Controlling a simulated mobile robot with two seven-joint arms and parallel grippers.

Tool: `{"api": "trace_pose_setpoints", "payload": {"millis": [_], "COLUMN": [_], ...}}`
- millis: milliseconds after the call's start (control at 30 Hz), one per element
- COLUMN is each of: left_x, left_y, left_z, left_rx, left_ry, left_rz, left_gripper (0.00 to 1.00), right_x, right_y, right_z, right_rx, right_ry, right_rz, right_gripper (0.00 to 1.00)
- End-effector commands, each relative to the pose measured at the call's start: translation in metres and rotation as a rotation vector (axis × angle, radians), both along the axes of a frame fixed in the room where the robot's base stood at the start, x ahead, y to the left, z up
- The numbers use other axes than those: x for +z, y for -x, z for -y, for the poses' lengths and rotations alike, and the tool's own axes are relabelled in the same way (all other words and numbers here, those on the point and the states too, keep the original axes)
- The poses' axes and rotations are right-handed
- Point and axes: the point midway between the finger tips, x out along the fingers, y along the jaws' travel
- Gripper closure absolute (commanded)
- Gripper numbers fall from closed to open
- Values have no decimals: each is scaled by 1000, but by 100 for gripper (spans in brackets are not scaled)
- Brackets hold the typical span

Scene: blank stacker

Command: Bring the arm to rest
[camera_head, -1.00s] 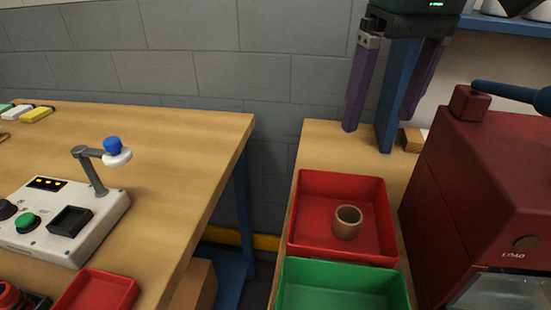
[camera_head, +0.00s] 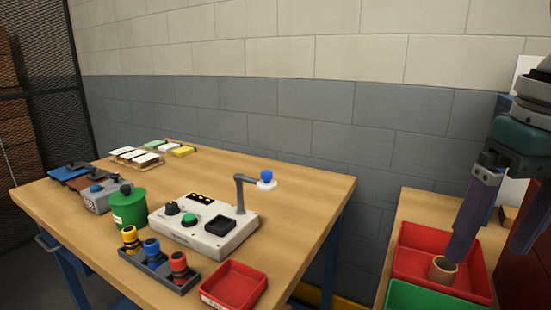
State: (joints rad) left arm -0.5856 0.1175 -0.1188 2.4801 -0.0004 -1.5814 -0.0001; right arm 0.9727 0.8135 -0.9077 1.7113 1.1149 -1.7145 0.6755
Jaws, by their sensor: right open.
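My right gripper (camera_head: 496,230) hangs at the right edge of the view with its two purple-grey fingers pointing down and spread apart. It is open, and nothing shows between the fingers. In the picture its left fingertip reaches down to just above a tan ring-shaped part (camera_head: 443,269), which sits in a red tray (camera_head: 410,238) on the right bench. I cannot tell whether the finger is over the part or only in front of it. My left gripper is out of the picture.
A wooden table (camera_head: 290,195) fills the left and middle, with a control box (camera_head: 185,235), a green canister (camera_head: 130,208), a rack of coloured bottles (camera_head: 160,268) and a small red tray (camera_head: 234,286). A green tray (camera_head: 425,297) is beside the right red tray. A gap separates the benches.

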Motion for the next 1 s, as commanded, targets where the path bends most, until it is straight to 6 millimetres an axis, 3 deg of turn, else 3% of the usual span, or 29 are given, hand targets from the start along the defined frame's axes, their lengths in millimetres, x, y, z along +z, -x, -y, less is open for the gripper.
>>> {"api": "trace_pose_setpoints", "payload": {"millis": [367, 667, 800, 1000], "left_x": [12, 28, 34, 41], "left_y": [-3, -3, -2, -2], "left_z": [1, 1, 0, -1], "left_rx": [1, -1, -3, -5], "left_ry": [4, 1, -1, -5], "left_rz": [9, 8, 7, 7], "left_gripper": [50, 50, 50, 50], "right_x": [-42, -65, -68, -71], "right_y": [31, 89, 118, 154], "right_z": [-64, -120, -117, -90], "right_rx": [241, 359, 313, 222], "right_ry": [-61, -175, -174, -101], "right_rz": [48, 166, 216, 223], "right_gripper": [11, 11, 11, 11]}}
